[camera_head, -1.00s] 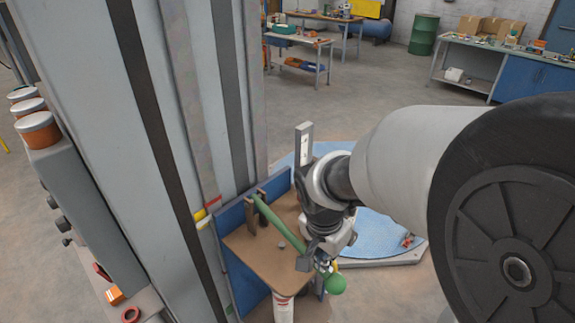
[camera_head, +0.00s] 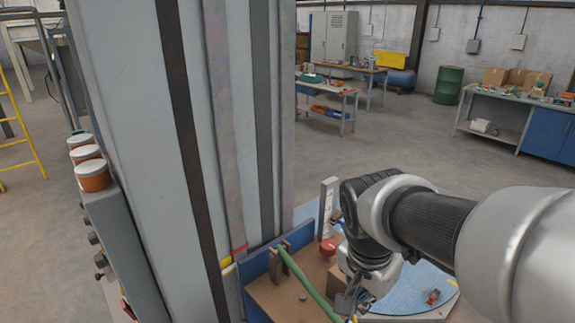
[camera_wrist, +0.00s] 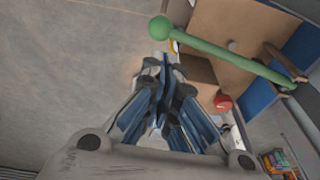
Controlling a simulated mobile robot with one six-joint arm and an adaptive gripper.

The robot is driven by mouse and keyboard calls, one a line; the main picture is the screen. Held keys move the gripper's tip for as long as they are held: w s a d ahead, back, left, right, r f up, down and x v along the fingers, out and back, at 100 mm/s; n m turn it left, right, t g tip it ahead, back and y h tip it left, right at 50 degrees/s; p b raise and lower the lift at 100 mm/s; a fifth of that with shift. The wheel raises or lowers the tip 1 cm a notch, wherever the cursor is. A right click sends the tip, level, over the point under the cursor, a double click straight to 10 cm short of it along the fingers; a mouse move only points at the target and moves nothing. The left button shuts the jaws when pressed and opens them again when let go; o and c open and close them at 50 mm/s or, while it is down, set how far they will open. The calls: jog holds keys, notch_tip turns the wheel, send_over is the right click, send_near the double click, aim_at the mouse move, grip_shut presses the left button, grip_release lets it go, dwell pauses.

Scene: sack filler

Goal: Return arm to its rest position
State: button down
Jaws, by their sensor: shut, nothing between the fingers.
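My arm reaches in from the right of the head view, with my gripper (camera_head: 347,302) low in the middle, over the brown-topped stand (camera_head: 268,298). In the wrist view my gripper (camera_wrist: 165,62) is shut and empty. A green lever (camera_head: 308,284) runs across the stand. In the wrist view the lever (camera_wrist: 235,60) ends in a green ball (camera_wrist: 160,28), beyond my fingertips and apart from them. In the head view the ball end is out of frame.
A red round knob (camera_head: 327,247) and a grey upright post (camera_head: 327,208) stand close to my wrist. A tall grey column (camera_head: 140,130) rises at left. A blue round platform (camera_head: 420,284) lies under the arm. Open floor (camera_head: 400,140) stretches behind.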

jog(key=s+a+f+n+t+y+b, duration=0.1)
jog(key=s+a+f+n+t+b, duration=0.1)
jog(key=s+f+n+b, duration=0.7)
jog(key=s+a+n+b, duration=0.1)
jog(key=s+b, duration=0.1)
jog(key=s, duration=0.1)
jog(key=shift+n+t+y+b, duration=0.3)
jog(key=shift+t+b, duration=0.05)
jog(key=shift+t, duration=0.05)
jog(key=shift+f, duration=0.15)
